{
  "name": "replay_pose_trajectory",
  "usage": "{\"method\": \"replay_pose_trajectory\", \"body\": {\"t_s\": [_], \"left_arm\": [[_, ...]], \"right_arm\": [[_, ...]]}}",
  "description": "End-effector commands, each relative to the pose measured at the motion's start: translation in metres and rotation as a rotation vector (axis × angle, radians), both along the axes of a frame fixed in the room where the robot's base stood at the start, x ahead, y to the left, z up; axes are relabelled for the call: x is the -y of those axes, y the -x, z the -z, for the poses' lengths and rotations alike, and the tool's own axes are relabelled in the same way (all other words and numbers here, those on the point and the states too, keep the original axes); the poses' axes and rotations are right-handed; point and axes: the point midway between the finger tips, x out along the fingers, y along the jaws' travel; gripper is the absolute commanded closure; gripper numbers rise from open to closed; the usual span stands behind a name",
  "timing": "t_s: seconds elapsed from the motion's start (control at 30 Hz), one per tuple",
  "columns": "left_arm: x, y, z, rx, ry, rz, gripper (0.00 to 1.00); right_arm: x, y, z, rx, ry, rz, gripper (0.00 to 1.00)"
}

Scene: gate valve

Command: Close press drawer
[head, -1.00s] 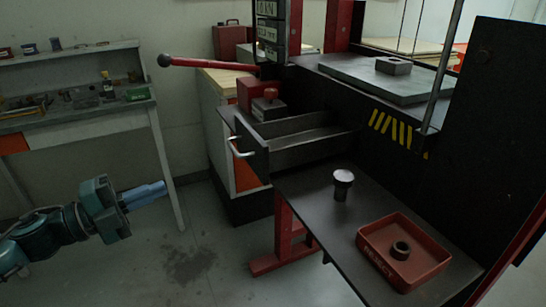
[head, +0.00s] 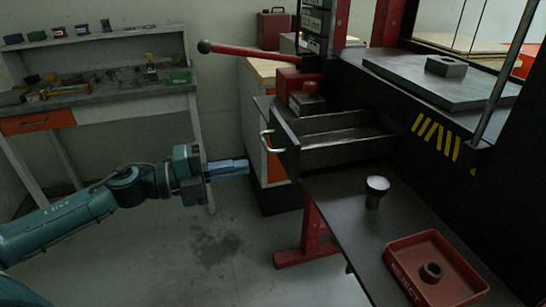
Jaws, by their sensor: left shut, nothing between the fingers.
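The press drawer (head: 284,153) is a dark, open-topped box that stands pulled out from the press, and its inside looks empty. A pale metal handle (head: 266,142) is on its left-facing front. My left gripper (head: 246,167) comes in from the left with its blue fingers shut and nothing between them. In the picture it is left of and a little below the handle, with a gap between them. My right gripper is not in view.
A red lever with a black knob (head: 204,46) sticks out above the drawer. A dark shelf (head: 335,200) at the front right bears a round-headed dark part (head: 377,190) and a red reject tray (head: 398,284). A workbench (head: 100,114) stands at the left. Floor is clear beneath my gripper.

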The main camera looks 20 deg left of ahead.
Motion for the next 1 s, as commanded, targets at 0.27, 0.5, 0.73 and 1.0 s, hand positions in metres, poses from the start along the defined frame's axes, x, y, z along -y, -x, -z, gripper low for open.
{"method": "replay_pose_trajectory", "body": {"t_s": [0.27, 0.5, 0.73, 1.0], "left_arm": [[0.04, -0.027, -0.006, 0.003, 0.004, 0.002, 1.0], [0.061, -0.041, -0.002, 0.001, 0.002, 0.001, 1.0], [0.064, -0.043, 0.0, 0.0, 0.0, 0.0, 1.0], [0.066, -0.044, -0.001, 0.001, 0.001, 0.0, 1.0]], "right_arm": [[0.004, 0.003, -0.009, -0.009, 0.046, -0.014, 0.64], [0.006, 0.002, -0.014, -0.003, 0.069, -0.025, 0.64], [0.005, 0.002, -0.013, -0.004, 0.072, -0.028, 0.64], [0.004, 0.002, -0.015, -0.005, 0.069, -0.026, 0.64]]}}
